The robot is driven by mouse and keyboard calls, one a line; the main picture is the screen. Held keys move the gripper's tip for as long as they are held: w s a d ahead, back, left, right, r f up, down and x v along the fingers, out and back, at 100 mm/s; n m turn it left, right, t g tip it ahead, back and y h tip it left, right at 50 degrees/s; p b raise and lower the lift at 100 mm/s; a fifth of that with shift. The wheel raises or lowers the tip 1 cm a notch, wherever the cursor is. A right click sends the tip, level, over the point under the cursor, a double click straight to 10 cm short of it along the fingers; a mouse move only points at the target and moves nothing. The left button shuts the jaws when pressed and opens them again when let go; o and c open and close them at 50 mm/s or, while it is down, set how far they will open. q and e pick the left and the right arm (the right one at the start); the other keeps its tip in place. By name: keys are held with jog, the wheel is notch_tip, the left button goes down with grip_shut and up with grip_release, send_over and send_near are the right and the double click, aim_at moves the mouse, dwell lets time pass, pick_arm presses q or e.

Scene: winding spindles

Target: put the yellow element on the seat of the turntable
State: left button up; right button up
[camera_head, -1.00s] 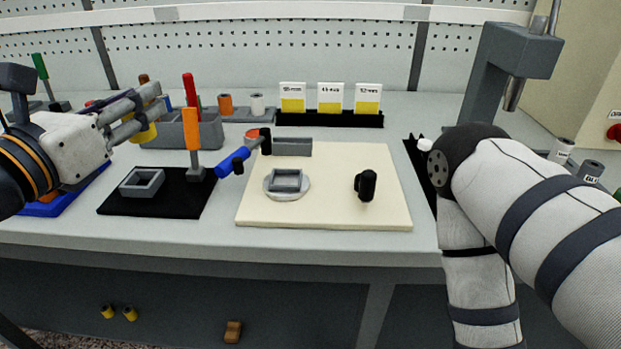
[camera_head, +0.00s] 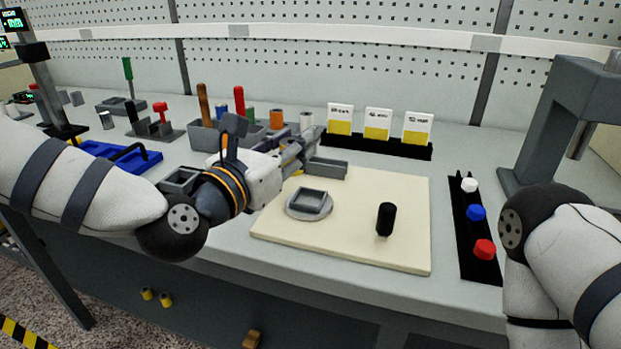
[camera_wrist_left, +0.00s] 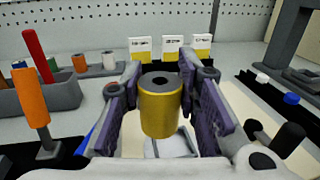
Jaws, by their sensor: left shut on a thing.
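The yellow element, a yellow cylinder with a dark hole in its top (camera_wrist_left: 160,108), is upright between the fingers of my left gripper (camera_head: 300,148). The left gripper is shut on it. In the head view the gripper hides the element. The turntable is a pale round disc with a square grey seat (camera_head: 311,202) on the cream board. In the left wrist view part of the pale turntable (camera_wrist_left: 170,148) shows below the element. My right gripper is out of view; only the right arm shows.
The cream board (camera_head: 345,247) also bears a black upright knob (camera_head: 385,219) and a grey block. A black strip (camera_head: 490,268) with white, blue and red caps lies to the right. Label cards (camera_head: 378,123) stand behind. A tool bin (camera_head: 204,137) is at left.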

pick_arm(q)
jog(key=f, duration=0.1)
jog(key=d+f, duration=0.1)
jog(key=w+d+f, duration=0.1)
jog(key=shift+d+f, duration=0.25)
jog(key=shift+f, duration=0.1)
jog(key=shift+w+d+f+b, duration=0.1)
jog(key=shift+f+b, duration=0.2)
jog(key=shift+f, duration=1.4)
jog(key=o, duration=1.2)
jog(key=shift+c, duration=0.2)
jog(key=shift+r, duration=0.35)
jog(key=v, duration=1.2)
jog(key=shift+f+p, duration=0.1)
jog(key=shift+p, duration=0.2)
jog(key=shift+f, duration=0.1)
